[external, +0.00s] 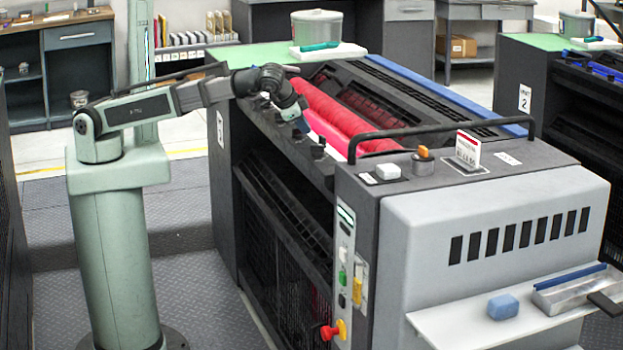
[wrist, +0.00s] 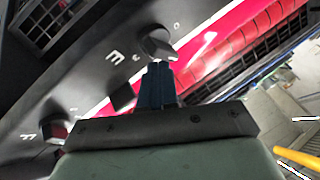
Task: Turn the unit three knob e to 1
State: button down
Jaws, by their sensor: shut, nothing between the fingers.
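In the wrist view, knob e (wrist: 158,44) is a dark knob on the dark panel, beside a white letter E (wrist: 115,57) that appears rotated. Small white marks sit on either side of it, too small to read. My gripper (wrist: 157,70) has its blue-black fingers shut and empty, their tips right at the knob's near edge. I cannot tell whether they touch it. In the external view, my gripper (external: 301,124) hangs over the knob rail of the near ink unit (external: 480,220), beside the red roller (external: 345,115). Knob e is not clearly distinguishable there.
Another knob (wrist: 57,130) stands beside a letter F (wrist: 28,137) at lower left in the wrist view. A dark block (wrist: 122,97) lies between the knobs. A black handrail (external: 440,134) arches over the unit's near end. Unit two (external: 524,97) stands at right.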

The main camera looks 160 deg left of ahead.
jog(key=shift+w+a, duration=0.1)
jog(key=shift+a, duration=0.05)
jog(key=shift+w+a, duration=0.3)
jog(key=shift+a, duration=0.25)
jog(key=v, duration=1.4)
